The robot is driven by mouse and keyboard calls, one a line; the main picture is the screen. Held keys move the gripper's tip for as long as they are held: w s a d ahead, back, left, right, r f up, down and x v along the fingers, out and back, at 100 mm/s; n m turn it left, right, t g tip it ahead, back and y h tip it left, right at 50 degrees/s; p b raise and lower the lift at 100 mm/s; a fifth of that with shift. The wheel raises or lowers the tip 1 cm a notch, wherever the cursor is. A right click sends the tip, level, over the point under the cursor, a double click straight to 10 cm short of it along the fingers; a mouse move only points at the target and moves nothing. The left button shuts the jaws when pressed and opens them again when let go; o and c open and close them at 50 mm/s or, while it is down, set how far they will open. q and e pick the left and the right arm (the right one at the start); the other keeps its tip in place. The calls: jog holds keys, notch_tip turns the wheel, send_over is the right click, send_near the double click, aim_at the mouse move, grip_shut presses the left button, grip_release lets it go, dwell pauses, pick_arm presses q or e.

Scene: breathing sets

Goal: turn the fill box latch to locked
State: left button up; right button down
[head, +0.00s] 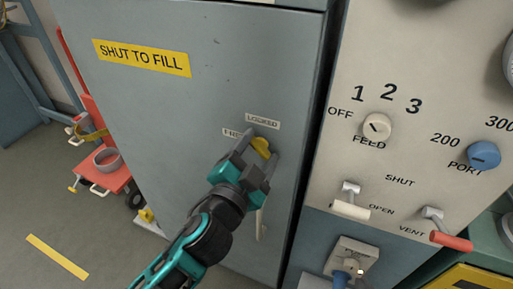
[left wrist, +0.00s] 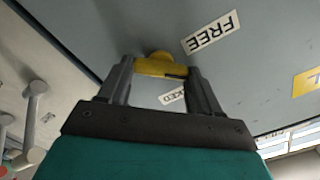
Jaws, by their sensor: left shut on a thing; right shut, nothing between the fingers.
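The yellow fill box latch (head: 261,146) sits on the grey door (head: 190,110). My left gripper (head: 257,152) is shut on it, with one finger on each side. The left wrist view shows the yellow latch (left wrist: 160,67) between the fingertips (left wrist: 158,72). The LOCKED label (head: 263,121) is just above the latch, and the FREE label (head: 232,133) is to its left, partly hidden by a finger. The fingers cover part of the latch, so I cannot tell exactly which label it points to. My right gripper is not in view.
A pale door handle (head: 260,222) hangs just below my left gripper. The control panel with a FEED knob (head: 377,127), a blue PORT knob (head: 484,154) and levers stands close on the right. A red cart (head: 112,175) is at the left; open floor lies before it.

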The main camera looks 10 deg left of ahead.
pick_arm(q)
jog(key=shift+r, duration=0.1)
pick_arm(e)
jog(key=shift+r, duration=0.1)
dwell(0.3)
pick_arm(q)
jog(key=o, duration=1.1)
jog(key=shift+c, duration=0.2)
